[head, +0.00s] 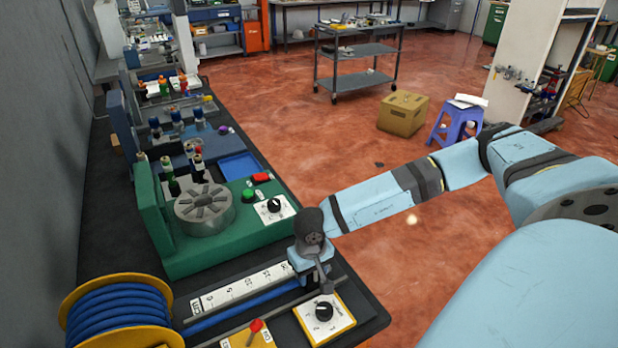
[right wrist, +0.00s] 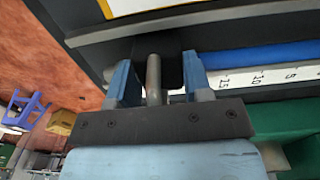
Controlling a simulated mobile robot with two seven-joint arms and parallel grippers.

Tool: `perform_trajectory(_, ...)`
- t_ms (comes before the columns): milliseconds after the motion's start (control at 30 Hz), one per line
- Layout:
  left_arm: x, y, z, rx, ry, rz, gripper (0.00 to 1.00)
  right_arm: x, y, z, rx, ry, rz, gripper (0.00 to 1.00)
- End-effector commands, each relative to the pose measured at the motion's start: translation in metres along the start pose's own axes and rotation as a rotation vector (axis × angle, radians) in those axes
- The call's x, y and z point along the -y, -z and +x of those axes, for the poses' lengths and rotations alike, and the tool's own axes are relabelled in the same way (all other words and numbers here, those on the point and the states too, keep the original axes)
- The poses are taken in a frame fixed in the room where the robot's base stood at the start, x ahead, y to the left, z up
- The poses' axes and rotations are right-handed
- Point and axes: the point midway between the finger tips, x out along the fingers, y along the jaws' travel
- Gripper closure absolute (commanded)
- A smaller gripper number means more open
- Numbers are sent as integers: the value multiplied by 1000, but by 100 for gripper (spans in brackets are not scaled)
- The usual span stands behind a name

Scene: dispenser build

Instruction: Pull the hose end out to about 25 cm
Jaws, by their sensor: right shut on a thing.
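A blue hose (head: 245,305) runs from the yellow reel (head: 165,333) along a white number scale (head: 245,285). In the right wrist view the blue hose (right wrist: 255,55) enters a dark end block (right wrist: 180,55) with a grey metal pin (right wrist: 153,80). My right gripper (head: 314,270) is at this hose end near the table's right edge. In the right wrist view its blue fingers (right wrist: 155,82) stand either side of the pin and are shut on the hose end. The 5, 10 and 15 marks show; marks beyond 15 are hidden by the gripper. My left gripper is out of view.
A green fixture (head: 240,235) with a grey round chuck stands behind the scale. A white dial plate (head: 325,315) and a red-knobbed yellow plate (head: 250,335) lie in front of the hose. Open floor lies right of the table.

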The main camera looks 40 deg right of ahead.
Motion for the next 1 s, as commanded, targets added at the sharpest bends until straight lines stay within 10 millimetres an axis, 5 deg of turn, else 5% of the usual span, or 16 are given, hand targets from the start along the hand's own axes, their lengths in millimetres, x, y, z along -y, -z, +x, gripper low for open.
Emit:
perform_trajectory(667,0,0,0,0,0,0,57,-12,3,-2,-6,-2,3,85)
perform_trajectory(700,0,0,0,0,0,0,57,-11,3,-2,-7,-1,3,48)
perform_trajectory(800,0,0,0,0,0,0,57,-11,2,-2,-5,-1,2,25)
perform_trajectory(1000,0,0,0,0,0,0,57,-10,1,-1,-3,-1,1,25)
